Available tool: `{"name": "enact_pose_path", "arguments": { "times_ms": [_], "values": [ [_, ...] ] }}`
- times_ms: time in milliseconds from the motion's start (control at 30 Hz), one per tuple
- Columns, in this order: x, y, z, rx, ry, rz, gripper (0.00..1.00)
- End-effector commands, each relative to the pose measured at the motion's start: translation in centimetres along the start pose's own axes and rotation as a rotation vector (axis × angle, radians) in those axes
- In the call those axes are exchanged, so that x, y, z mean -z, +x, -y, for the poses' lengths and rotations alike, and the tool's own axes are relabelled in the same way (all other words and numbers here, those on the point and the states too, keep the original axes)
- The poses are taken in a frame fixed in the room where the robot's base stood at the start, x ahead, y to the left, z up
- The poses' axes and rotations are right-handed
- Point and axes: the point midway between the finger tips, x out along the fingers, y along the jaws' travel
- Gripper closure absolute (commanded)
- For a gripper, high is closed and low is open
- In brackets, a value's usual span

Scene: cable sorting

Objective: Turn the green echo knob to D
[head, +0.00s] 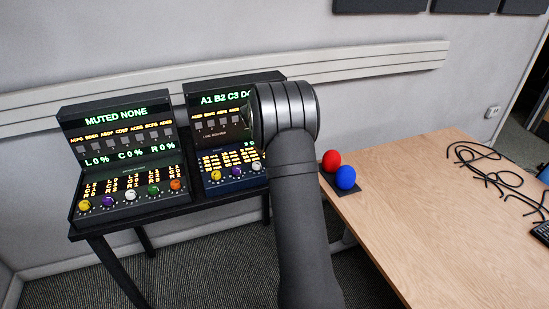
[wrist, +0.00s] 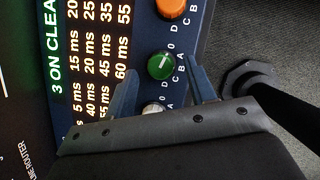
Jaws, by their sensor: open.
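The green echo knob (wrist: 161,66) shows in the wrist view on a dark blue panel, with D, C, B, A lettering beside it. A small pale line marks its face; I cannot tell surely which letter it points to. My gripper (wrist: 160,80) is open. Its two blue-grey fingers are apart, one on each side of the knob in the picture, and I see no clear contact. In the head view, my arm hides the gripper and this knob on the right-hand console (head: 226,178).
An orange knob (wrist: 171,8) sits just above the green one, and a white knob (wrist: 152,108) is partly hidden by my gripper. The left console (head: 122,150) has its own green knob (head: 153,190). Red (head: 331,160) and blue (head: 346,177) balls stand by the wooden table (head: 430,215).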

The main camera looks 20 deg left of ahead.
Motion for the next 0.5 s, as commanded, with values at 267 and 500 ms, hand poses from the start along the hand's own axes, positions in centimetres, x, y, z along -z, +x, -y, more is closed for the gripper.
{"name": "enact_pose_path", "arguments": {
  "times_ms": [267, 500],
  "values": [
    [-0.03, 1.52, 0.02, 0.0, 0.001, 0.0, 0.5],
    [-0.02, 1.49, 0.01, 0.0, 0.001, 0.0, 0.57]
  ]
}}
